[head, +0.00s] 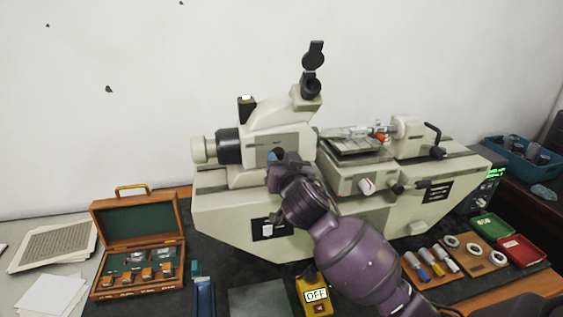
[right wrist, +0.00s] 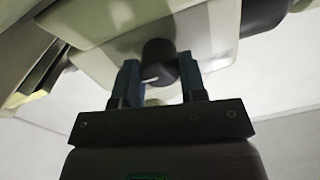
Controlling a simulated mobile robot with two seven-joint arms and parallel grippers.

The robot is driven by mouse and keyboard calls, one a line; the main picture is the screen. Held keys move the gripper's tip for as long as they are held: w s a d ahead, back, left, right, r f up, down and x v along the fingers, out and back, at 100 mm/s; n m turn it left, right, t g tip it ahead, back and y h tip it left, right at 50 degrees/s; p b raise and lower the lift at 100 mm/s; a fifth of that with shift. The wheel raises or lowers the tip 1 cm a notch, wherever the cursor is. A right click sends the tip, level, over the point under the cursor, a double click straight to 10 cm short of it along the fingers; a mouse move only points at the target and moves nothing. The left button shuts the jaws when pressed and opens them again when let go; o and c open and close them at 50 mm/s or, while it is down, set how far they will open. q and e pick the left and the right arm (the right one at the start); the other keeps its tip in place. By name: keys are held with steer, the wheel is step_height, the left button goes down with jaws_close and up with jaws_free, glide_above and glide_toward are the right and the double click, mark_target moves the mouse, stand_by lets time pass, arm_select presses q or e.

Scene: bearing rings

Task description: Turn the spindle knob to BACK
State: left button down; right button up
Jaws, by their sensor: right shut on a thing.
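The machine (head: 235,215) is a large cream bench instrument with an eyepiece column, standing on a dark bench. My right gripper (head: 276,157) reaches up to its front, below the eyepiece column, and covers what it holds in the head view. In the right wrist view, the blue fingers of my right gripper (right wrist: 160,80) stand on either side of a round black knob (right wrist: 159,62) and are shut on it. A short white mark shows on the knob's lower left. No lettering is readable around it. My left gripper is not in view.
An open wooden case (head: 137,212) stands at the left. A yellow box (head: 316,308) reading OFF is at the front, close to my right arm. Rings on a wooden board (head: 472,256), a green tray (head: 490,226) and a red tray (head: 521,250) lie at the right.

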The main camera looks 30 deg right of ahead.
steer(key=shift+n, duration=0.3)
steer(key=n, duration=0.3)
steer(key=shift+n, duration=0.3)
steer(key=n, duration=0.4)
steer(key=shift+n, duration=0.3)
steer(key=n, duration=0.4)
steer(key=shift+g, duration=0.3)
steer(key=shift+n, duration=2.3)
steer(key=shift+h, duration=0.3)
steer(key=o, duration=0.9)
